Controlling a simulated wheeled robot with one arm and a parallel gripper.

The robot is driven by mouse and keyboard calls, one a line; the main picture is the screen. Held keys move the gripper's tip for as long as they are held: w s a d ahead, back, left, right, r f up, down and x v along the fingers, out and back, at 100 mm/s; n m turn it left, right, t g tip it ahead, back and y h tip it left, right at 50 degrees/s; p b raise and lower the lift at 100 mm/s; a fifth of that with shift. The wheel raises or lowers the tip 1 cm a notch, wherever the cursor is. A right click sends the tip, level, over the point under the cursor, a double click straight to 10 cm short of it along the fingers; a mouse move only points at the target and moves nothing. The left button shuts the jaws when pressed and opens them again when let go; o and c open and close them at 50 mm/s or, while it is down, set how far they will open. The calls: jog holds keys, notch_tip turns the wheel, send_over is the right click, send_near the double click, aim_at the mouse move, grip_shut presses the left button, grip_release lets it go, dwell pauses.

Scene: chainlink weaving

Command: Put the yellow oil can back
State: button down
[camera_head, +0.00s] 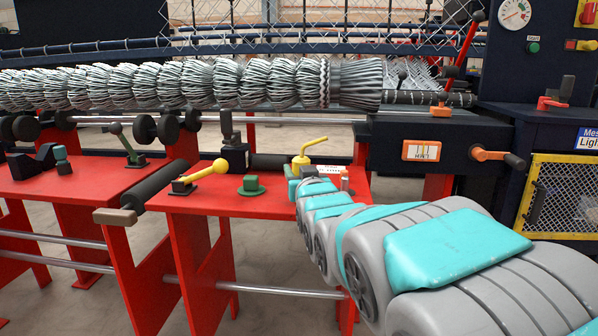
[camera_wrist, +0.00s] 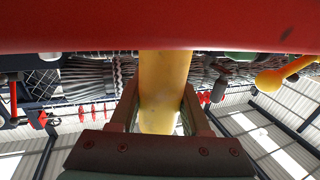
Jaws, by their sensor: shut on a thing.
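The yellow oil can (camera_head: 301,160) stands upright over the right part of the red table, with its thin bent spout pointing up and right. Its lower part is hidden behind my arm in the head view. In the wrist view, which looks upside down, the yellow body of the can (camera_wrist: 165,70) runs between the two fingers of my gripper (camera_wrist: 160,108), which are shut on it. The end of the can meets the red table edge in that view. I cannot tell whether it rests on the table or is just above it.
The red table (camera_head: 235,203) holds a yellow-knobbed lever (camera_head: 207,171), a green knob (camera_head: 251,186) and a dark block (camera_head: 236,156) left of the can. A dark machine box with an orange handle (camera_head: 490,155) is to the right. Woven wire coils (camera_head: 200,84) run behind.

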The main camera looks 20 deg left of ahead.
jog(key=shift+c, duration=1.8)
grip_release()
jog(key=shift+f, duration=0.1)
jog(key=shift+r, duration=0.2)
jog(key=v, duration=1.2)
